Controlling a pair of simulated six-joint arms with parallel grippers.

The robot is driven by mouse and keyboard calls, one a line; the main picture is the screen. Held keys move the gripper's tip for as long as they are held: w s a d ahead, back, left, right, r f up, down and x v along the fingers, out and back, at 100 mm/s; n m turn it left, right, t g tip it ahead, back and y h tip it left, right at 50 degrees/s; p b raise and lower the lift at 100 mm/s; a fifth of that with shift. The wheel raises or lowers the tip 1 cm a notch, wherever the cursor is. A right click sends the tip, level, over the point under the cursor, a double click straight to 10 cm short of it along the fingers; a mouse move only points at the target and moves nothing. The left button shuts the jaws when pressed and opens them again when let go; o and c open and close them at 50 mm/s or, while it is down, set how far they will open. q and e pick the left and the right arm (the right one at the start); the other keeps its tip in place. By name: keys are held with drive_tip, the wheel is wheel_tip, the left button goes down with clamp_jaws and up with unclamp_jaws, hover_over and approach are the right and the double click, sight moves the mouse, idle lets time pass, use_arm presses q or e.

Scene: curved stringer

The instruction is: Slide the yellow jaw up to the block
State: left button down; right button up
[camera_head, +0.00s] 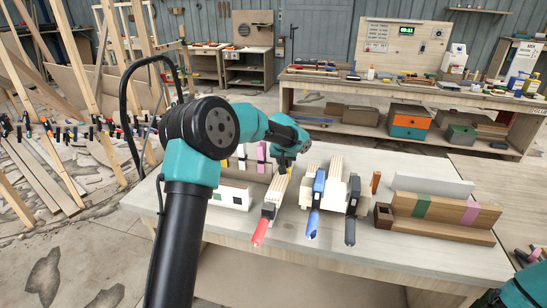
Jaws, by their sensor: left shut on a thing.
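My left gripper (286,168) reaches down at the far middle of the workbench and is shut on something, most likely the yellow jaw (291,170). Only a small yellow patch of the jaw shows; my gripper hides the rest. A clamp with a red handle (260,232) lies below my gripper, its handle toward the front edge, beside a pale wood strip (277,193). A pale layered wood block (332,187) stands to the right, with a blue clamp (317,195) and a black-handled clamp (351,215) on it. I cannot tell the gap between jaw and block. My right gripper is out of view.
A white block with green marks (233,195) stands left of the red clamp. A brown stepped wood piece with green and pink bands (440,212) and a white bar (433,186) lie at right. The workbench front (400,258) is clear.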

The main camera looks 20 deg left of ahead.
use_arm(q)
drive_tip(key=c, duration=0.8)
unclamp_jaws()
drive_tip(key=shift+r, duration=0.1)
drive_tip(key=v, duration=1.7)
drive_tip(key=shift+r, duration=0.15)
